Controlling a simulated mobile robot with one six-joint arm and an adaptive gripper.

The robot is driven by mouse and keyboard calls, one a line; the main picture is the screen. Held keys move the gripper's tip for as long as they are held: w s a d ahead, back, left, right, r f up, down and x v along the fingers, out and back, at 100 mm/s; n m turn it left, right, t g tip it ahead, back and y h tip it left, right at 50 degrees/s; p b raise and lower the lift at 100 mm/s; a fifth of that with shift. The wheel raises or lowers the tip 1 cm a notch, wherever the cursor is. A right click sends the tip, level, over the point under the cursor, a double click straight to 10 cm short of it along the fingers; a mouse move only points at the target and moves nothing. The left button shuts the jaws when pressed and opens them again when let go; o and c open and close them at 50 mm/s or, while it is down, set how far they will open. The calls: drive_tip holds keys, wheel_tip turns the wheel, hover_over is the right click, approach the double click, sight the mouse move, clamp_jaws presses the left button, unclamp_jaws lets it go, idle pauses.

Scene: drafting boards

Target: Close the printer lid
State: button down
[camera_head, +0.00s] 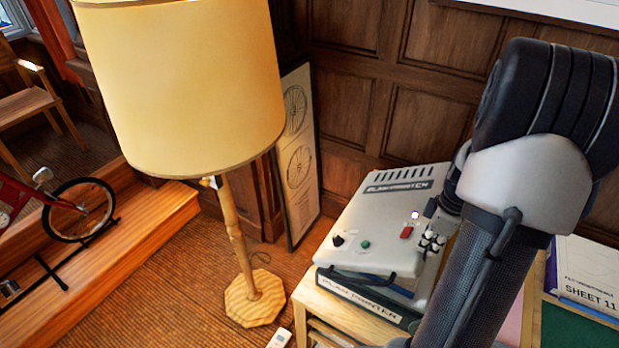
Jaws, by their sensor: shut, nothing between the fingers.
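The plan printer (375,220) is a pale grey machine with a dark base on a light wooden stand. Its broad top has vent slots and a "PLAN PRINTER" label. A dark gap shows along its front edge, with something blue in it. I cannot tell from this view which panel is the lid or how far it stands open. My gripper (431,208) is a small dark shape at the printer's right side, shut and empty. My arm hides the printer's right part and most of the gripper. I cannot tell whether it touches the printer.
A floor lamp (185,85) with a large cream shade stands left of the printer. A framed bicycle drawing (298,155) leans on the panelled wall. A book marked "SHEET 11" (585,275) lies at right. A red bicycle (75,208) stands on the wooden step at left.

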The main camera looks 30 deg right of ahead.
drive_tip(key=s+d+f+b, duration=0.2)
drive_tip(key=s+f+b, duration=0.1)
drive_tip(key=f+b, duration=0.4)
drive_tip(key=s+d+f+t+b, duration=0.1)
drive_tip(key=s+d+f+b, duration=0.1)
drive_tip(key=s+f+b, duration=0.2)
drive_tip(key=shift+d+f+y+b, duration=0.3)
drive_tip(key=shift+f+b, duration=1.15)
drive_tip(key=shift+f, duration=1.85)
drive_tip(key=shift+a, duration=0.1)
